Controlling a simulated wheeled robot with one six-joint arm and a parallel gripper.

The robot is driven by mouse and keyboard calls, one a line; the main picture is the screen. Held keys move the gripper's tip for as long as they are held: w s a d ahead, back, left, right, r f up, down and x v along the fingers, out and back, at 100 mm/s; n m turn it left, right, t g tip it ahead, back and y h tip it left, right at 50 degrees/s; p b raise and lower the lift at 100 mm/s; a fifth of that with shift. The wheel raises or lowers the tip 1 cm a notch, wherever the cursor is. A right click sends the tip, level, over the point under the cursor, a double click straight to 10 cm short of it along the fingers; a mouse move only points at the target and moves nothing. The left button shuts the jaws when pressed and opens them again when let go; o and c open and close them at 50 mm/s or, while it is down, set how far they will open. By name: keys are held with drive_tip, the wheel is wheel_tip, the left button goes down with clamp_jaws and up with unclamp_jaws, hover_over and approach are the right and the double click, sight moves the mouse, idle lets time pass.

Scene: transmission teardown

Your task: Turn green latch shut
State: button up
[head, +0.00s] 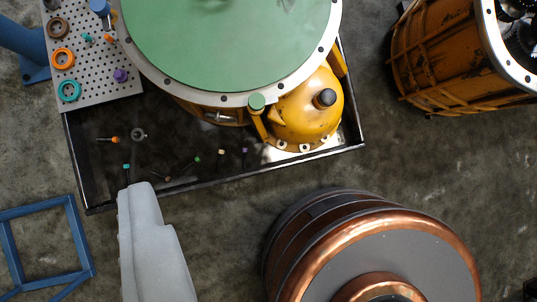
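A small round green cap (257,102) sits at the rim of the large transmission housing, beside the yellow bell-shaped part (303,115). It looks like the green latch, but it is too small to tell whether it is turned open or shut. A large green disc (225,35) covers the housing, inside a pale bolted flange (187,93). My gripper is not in view, so its fingers and anything in them cannot be seen.
The housing stands in a black tray (222,183) with several small coloured-head bolts. A perforated board (96,77) holds coloured rings at left. A pale grey shape (156,245) rises from below. A copper-rimmed drum (375,250), orange housing (440,60) and blue frame (72,235) stand on the floor.

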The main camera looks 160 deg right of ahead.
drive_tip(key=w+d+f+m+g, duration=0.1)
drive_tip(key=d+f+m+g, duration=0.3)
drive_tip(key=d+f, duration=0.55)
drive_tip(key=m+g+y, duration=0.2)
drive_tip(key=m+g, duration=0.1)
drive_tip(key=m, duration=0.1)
approach(257, 101)
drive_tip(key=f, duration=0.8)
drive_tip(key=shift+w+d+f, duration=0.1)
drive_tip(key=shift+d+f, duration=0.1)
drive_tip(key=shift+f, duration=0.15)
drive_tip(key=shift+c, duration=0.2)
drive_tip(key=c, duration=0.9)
